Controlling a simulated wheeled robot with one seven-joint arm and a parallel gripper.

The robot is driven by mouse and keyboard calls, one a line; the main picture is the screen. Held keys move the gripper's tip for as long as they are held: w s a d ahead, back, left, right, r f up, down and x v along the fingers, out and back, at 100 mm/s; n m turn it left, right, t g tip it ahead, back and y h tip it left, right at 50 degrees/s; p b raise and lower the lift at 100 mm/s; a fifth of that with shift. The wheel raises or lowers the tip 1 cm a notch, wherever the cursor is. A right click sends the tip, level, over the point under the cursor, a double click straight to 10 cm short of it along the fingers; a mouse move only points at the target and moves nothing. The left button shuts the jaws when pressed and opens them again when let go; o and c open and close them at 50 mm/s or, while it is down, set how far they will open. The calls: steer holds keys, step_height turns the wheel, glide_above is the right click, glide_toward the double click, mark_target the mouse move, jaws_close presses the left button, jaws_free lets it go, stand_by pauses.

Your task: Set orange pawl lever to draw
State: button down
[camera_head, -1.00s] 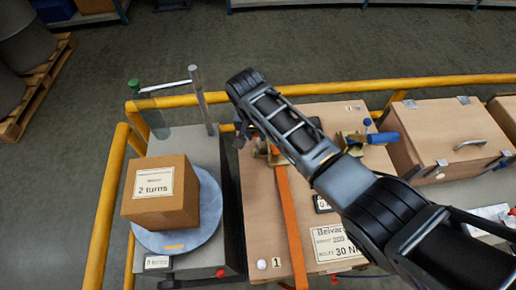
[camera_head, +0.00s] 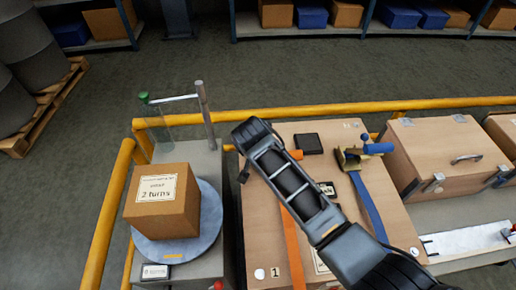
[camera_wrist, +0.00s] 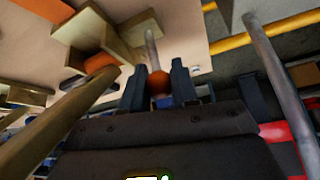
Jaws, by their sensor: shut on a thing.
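The orange pawl lever shows in the wrist view as a thin grey rod ending in an orange ball knob (camera_wrist: 158,83). The knob sits between the two dark fingers of my gripper (camera_wrist: 159,74), which is shut on it. A tan ratchet bracket (camera_wrist: 100,40) with an orange piece (camera_wrist: 100,63) is beside it at upper left. In the head view my arm hides my gripper and most of the orange strap's ratchet. The orange strap (camera_head: 293,250) runs down the wooden crate (camera_head: 258,235). An orange end (camera_head: 295,154) peeks out right of my wrist.
A second ratchet with a blue handle (camera_head: 378,149) and blue strap (camera_head: 368,205) stands to the right. At left are a cardboard box (camera_head: 160,205) on a round plate (camera_head: 212,222) and an upright grey post (camera_head: 205,115). A yellow rail (camera_head: 250,114) runs behind.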

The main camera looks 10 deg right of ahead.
steer(key=c, duration=0.9)
jaws_free()
steer(key=shift+o, duration=0.2)
steer(key=shift+r, duration=0.1)
steer(key=shift+r, duration=0.25)
steer(key=r, duration=0.2)
steer(key=d+r, duration=0.1)
steer(key=shift+s+r, duration=0.15)
steer(key=shift+r, duration=0.25)
steer(key=s+d+r+b, duration=0.1)
steer(key=s+d+r, duration=0.2)
steer(key=d+r, duration=0.3)
steer(key=d, duration=0.4)
steer(key=shift+s+r, duration=0.25)
steer(key=shift+s, duration=0.15)
steer(key=shift+c, duration=0.5)
